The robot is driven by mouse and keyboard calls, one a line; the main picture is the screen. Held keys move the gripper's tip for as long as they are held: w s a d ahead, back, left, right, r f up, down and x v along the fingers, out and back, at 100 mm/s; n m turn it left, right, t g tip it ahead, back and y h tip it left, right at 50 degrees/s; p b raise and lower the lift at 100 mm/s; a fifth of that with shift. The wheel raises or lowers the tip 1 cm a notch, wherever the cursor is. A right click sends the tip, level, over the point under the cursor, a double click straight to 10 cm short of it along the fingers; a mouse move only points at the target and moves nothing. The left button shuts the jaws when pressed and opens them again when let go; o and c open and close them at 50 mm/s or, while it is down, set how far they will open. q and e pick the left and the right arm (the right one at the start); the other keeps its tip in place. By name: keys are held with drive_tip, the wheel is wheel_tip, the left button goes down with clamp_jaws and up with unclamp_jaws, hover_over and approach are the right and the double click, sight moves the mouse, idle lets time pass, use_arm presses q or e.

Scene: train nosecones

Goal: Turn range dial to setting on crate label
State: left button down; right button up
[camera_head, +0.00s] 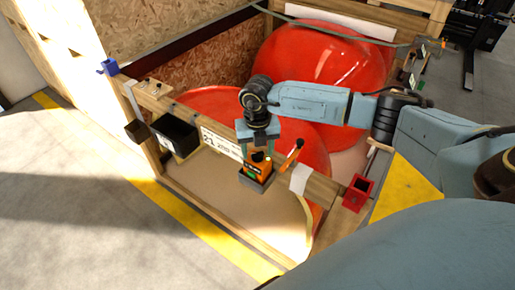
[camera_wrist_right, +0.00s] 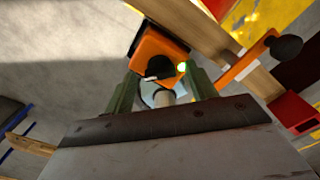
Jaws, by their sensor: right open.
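A small orange device (camera_head: 257,170) with a dark base sits at the crate's wooden front rail. My right gripper (camera_head: 257,152) is right above it, pointing down, its two green fingers apart. In the right wrist view the orange device (camera_wrist_right: 158,50) lies just beyond the fingertips, with a small lit green spot on it. A pale round knob-like part (camera_wrist_right: 164,97) shows between the fingers; I cannot tell whether it is the range dial or whether a finger touches it. The white crate label (camera_head: 221,143) is left of the device and reads "21" with smaller, unclear text. My left gripper is out of view.
An orange lever with a black knob (camera_head: 291,156) rises just right of the device. A black bin (camera_head: 174,136) hangs on the rail at left, and a red holder (camera_head: 357,193) is at right. Large red nosecones (camera_head: 325,62) fill the crate behind. Floor in front is clear.

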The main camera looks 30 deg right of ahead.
drive_tip(key=c, duration=1)
drive_tip(key=n+b, duration=0.2)
drive_tip(key=n, duration=0.2)
drive_tip(key=shift+n+b, duration=1.35)
drive_tip(key=shift+n, duration=1.15)
drive_tip(key=n+b, duration=0.2)
drive_tip(key=n, duration=0.1)
drive_tip(key=shift+n, duration=0.3)
drive_tip(key=shift+n+b, duration=0.5)
drive_tip(key=shift+n, duration=0.6)
drive_tip(key=shift+n+b, duration=0.85)
drive_tip(key=shift+n, duration=0.75)
